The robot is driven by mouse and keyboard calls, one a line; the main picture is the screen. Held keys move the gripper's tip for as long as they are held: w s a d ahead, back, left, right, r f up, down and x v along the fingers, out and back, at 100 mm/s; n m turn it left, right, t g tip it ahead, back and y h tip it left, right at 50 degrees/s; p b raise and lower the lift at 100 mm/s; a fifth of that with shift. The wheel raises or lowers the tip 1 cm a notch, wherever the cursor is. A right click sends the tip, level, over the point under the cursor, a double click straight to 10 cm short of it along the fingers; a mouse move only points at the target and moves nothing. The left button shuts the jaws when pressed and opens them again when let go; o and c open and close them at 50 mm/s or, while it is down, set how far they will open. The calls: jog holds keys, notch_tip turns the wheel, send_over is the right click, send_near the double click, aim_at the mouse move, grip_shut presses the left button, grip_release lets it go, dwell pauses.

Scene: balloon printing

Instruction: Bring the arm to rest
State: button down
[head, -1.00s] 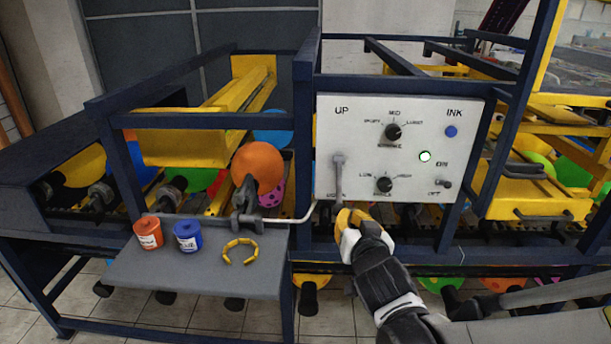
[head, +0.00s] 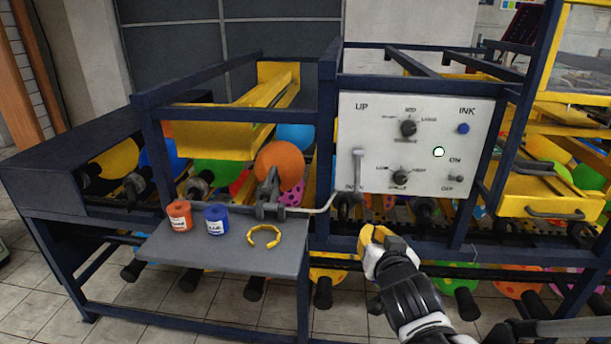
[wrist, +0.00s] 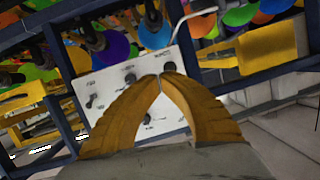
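My gripper (head: 375,232) is in front of the machine, just below the white control panel (head: 420,120). Its two yellow fingers meet at the tips in the wrist view (wrist: 161,77), with nothing visible between them. The panel also shows behind the fingertips in the wrist view (wrist: 110,107). In the head view a gap shows between the fingers and the grey lever (head: 357,168) at the panel's left. My dark and white arm (head: 410,300) reaches in from the lower right.
A grey shelf (head: 190,250) at left holds an orange pot (head: 179,217), a blue pot (head: 216,220) and a yellow ring (head: 264,237). An orange balloon (head: 280,165) sits behind it. Dark blue frame bars (head: 430,248) run close behind my gripper. Tiled floor lies in front.

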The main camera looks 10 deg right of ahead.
jog(key=s+a+f+n+g+y+b, duration=0.1)
jog(key=s+a+f+n+g+b, duration=0.1)
jog(key=s, duration=0.6)
jog(key=s+a+f+n+g+y+b, duration=0.1)
jog(key=s+a+f+g+b, duration=0.2)
jog(key=s, duration=0.6)
notch_tip(320, 180, down, 3)
jog(key=a+g, duration=0.1)
jog(key=g, duration=0.1)
jog(key=shift+f+n+g+y, duration=0.15)
jog(key=shift+n+g+y, duration=0.15)
jog(key=shift+n+y, duration=0.1)
jog(key=shift+a, duration=0.1)
dwell(1.0)
